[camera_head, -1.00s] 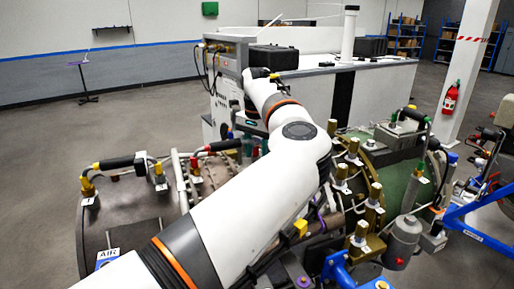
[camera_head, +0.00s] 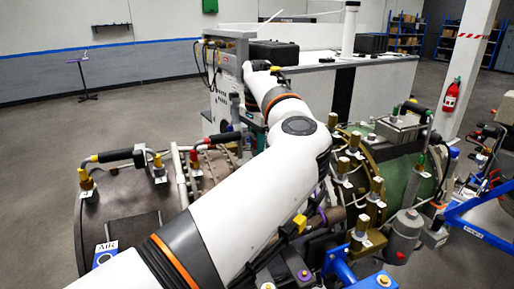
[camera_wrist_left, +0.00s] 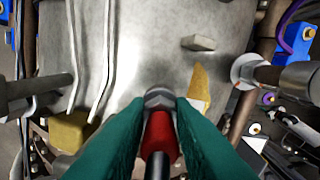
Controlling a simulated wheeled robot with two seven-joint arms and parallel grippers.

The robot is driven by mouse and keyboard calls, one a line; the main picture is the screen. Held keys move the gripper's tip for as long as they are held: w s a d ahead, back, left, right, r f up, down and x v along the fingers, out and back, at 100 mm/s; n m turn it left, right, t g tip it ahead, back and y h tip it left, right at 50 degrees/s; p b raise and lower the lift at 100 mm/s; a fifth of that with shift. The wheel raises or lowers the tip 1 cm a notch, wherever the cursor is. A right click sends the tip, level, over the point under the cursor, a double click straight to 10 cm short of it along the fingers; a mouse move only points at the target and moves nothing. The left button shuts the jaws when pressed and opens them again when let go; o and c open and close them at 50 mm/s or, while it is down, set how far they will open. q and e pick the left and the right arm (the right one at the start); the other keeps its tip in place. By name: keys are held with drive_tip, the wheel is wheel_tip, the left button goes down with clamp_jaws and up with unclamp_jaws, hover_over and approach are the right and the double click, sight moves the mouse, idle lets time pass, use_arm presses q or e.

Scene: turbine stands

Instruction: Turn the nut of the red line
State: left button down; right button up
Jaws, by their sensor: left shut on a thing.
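In the left wrist view, a red sleeve (camera_wrist_left: 161,138) with a silver hex nut (camera_wrist_left: 160,99) at its far end sits between the teal fingers of my left gripper (camera_wrist_left: 160,118). The fingers are shut on the red line's fitting, one on each side. A dark hose (camera_wrist_left: 157,166) runs from the sleeve toward the camera. The nut is against or close to a grey metal surface (camera_wrist_left: 150,50). In the head view, my left gripper (camera_head: 257,137) is mostly hidden behind my white arm, beside the brown turbine casing. My right gripper is not in view.
Bent metal tubes (camera_wrist_left: 108,55) run left of the nut. A tan block (camera_wrist_left: 199,43) and a pipe joint (camera_wrist_left: 246,70) are to the right. In the head view, a black-sleeved hose (camera_head: 115,156) and a green flanged casing (camera_head: 392,170) stand close by.

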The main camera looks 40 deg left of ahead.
use_arm(q)
drive_tip(key=shift+m, duration=0.4)
drive_tip(key=c, duration=1.2)
unclamp_jaws()
drive_tip(key=shift+c, duration=0.2)
drive_tip(key=shift+r, duration=0.1)
drive_tip(key=shift+r, duration=0.2)
wheel_tip(320, 180, up, 4)
drive_tip(key=shift+r+b, duration=0.2)
drive_tip(key=shift+b, duration=0.75)
wheel_tip(320, 180, up, 7)
